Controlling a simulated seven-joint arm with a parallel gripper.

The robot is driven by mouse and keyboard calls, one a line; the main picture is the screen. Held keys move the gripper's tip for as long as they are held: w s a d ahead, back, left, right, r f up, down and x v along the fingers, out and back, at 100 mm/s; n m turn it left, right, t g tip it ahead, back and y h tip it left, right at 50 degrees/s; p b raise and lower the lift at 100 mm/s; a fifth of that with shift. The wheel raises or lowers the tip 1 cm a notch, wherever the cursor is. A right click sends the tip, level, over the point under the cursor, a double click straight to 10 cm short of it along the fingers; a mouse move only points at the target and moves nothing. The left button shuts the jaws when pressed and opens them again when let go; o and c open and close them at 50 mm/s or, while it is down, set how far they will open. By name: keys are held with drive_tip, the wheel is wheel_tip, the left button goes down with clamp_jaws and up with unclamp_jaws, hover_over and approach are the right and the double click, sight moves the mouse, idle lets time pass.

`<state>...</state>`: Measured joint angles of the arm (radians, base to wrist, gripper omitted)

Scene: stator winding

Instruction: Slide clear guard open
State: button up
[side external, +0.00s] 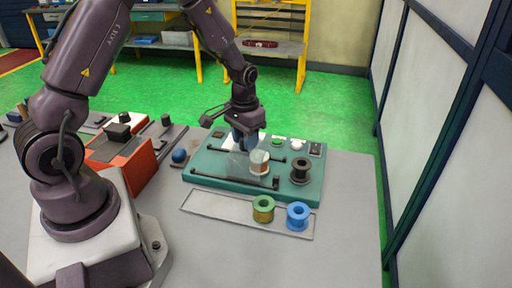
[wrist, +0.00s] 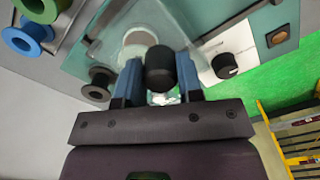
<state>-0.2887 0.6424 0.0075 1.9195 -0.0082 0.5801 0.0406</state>
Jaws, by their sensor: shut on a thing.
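The clear guard (side external: 236,164) is a see-through panel over the teal fixture (side external: 215,175), between two dark rails. In the wrist view the guard (wrist: 105,40) spreads beyond my fingers. My gripper (side external: 245,142) reaches down at the fixture's back middle. In the wrist view its blue fingers (wrist: 158,64) are shut on a black knob (wrist: 160,72), which appears to be the guard's handle. A pale-topped spool-like part (side external: 260,162) stands near the guard; it shows behind the knob in the wrist view (wrist: 136,40). Whether the guard covers it fully is hard to tell.
A black spool (side external: 300,171) stands on the fixture's right. A green spool (side external: 263,209) and a blue spool (side external: 298,216) stand on a tray (side external: 215,207) in front. A white panel with a black dial (wrist: 224,66) is beside my fingers. An orange box (side external: 128,150) stands left.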

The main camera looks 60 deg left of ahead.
drive_tip(key=s+a, duration=0.5)
drive_tip(key=shift+s+a, duration=0.3)
drive_tip(key=shift+a, duration=0.1)
drive_tip(key=o, duration=0.7)
drive_tip(key=shift+d, duration=0.1)
drive_tip(key=shift+r, duration=3)
drive_tip(key=s+d+r+m+t, duration=0.1)
drive_tip(key=s+d+r+t, duration=0.1)
drive_tip(key=s+d+r, duration=0.2)
drive_tip(key=s+d+r+m+t, duration=0.1)
drive_tip(key=s+d+r, duration=0.3)
drive_tip(key=d+r, duration=0.3)
drive_tip(key=s+d+r+m+t, duration=0.1)
drive_tip(key=s+d+r+t, duration=0.1)
drive_tip(key=s+d+r, duration=0.2)
drive_tip(key=shift+d+r+t, duration=0.15)
drive_tip(key=shift+d+r, duration=0.35)
drive_tip(key=shift+r, duration=0.35)
drive_tip(key=shift+d+r+t, duration=0.15)
drive_tip(key=shift+d+r, duration=0.3)
drive_tip(key=shift+r, duration=0.4)
